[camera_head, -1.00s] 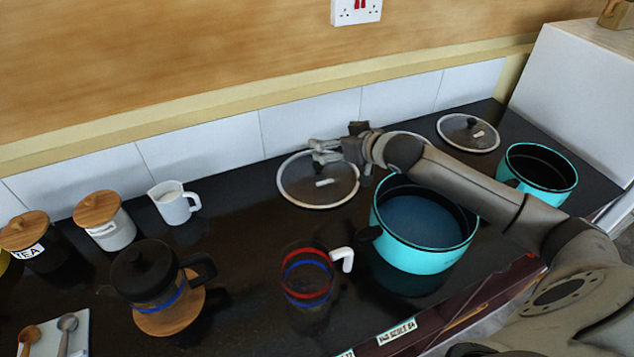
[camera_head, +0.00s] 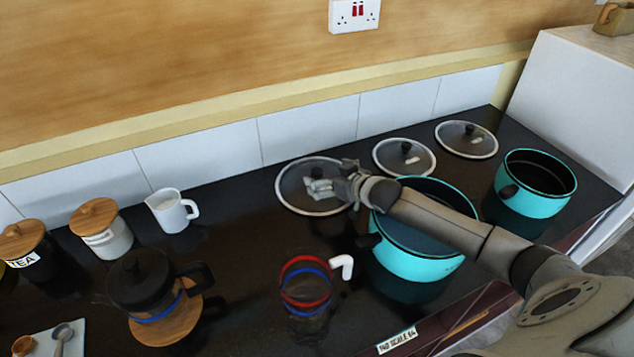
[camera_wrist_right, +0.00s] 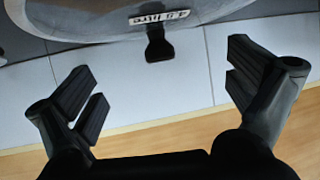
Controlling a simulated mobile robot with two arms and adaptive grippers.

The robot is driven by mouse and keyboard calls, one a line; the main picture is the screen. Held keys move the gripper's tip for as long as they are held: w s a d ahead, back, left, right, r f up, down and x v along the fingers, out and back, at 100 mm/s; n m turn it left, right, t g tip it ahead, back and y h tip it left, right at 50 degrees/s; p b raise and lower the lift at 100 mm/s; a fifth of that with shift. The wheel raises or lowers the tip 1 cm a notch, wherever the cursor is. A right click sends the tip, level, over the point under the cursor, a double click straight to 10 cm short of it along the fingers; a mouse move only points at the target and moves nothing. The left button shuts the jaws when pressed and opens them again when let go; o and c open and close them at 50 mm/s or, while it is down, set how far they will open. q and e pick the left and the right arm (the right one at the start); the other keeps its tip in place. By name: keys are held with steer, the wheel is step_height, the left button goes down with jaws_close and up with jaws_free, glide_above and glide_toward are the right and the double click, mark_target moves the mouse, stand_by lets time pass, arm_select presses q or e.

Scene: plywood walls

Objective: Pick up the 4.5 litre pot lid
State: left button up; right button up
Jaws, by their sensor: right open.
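The large glass pot lid (camera_head: 294,192) with a pale rim lies at the back of the dark counter. In the right wrist view the lid (camera_wrist_right: 85,22) fills the top, with a label that seems to read 4.5 litre and a black knob (camera_wrist_right: 158,46). The open right gripper (camera_wrist_right: 165,82) has one finger on each side of the knob's line, both apart from it. My left gripper is not in view.
Two smaller lids, a middle one (camera_head: 390,160) and a right one (camera_head: 455,142), lie to the right. A large turquoise pot (camera_head: 415,265) stands under my right arm; a smaller pot (camera_head: 540,203) is further right. A glass jug (camera_head: 305,290) and a white cup (camera_head: 170,212) stand left.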

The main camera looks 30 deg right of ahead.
mark_target(320, 173)
steer(key=shift+p+x, duration=0.35)
steer(key=shift+x, duration=2.5)
steer(key=shift+r, duration=0.1)
